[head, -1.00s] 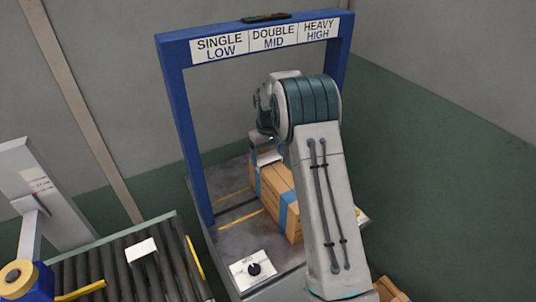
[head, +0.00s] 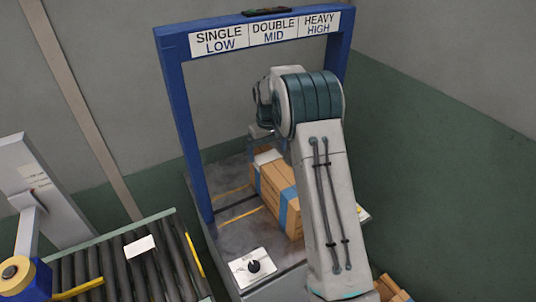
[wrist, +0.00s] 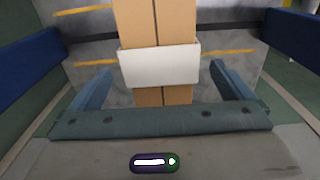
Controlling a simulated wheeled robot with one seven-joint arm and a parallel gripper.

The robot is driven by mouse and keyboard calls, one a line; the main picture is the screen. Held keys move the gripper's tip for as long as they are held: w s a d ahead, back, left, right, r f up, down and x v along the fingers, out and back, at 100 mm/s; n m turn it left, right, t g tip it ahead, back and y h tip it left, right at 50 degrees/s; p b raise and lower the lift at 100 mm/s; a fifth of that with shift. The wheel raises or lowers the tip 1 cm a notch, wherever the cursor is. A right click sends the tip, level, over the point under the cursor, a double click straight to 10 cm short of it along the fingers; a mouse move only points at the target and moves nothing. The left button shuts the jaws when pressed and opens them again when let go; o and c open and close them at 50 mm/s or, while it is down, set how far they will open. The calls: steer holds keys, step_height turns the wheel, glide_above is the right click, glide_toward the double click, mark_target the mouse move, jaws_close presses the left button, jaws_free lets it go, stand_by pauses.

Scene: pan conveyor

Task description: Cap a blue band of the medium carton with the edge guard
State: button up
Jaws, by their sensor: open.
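The medium carton (head: 272,183) is brown and stands on the grey bed under the blue frame. The white edge guard (head: 268,157) rests on the carton's top edge at the far end. In the wrist view the guard (wrist: 160,66) lies across the carton (wrist: 165,22), and no blue shows beside it. My gripper (wrist: 161,78) is open, its fingers apart from the guard on both sides. In the head view my arm partly hides the gripper.
A blue frame (head: 182,110) with a sign reading single low, double mid and heavy high spans the bed. A dial panel (head: 253,267) sits at the bed's front. A roller conveyor (head: 115,268) runs at left. Another carton (head: 392,290) shows at the bottom right.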

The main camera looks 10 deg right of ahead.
mark_target(268, 157)
steer(key=shift+r+b, duration=0.35)
steer(key=shift+r, duration=2.45)
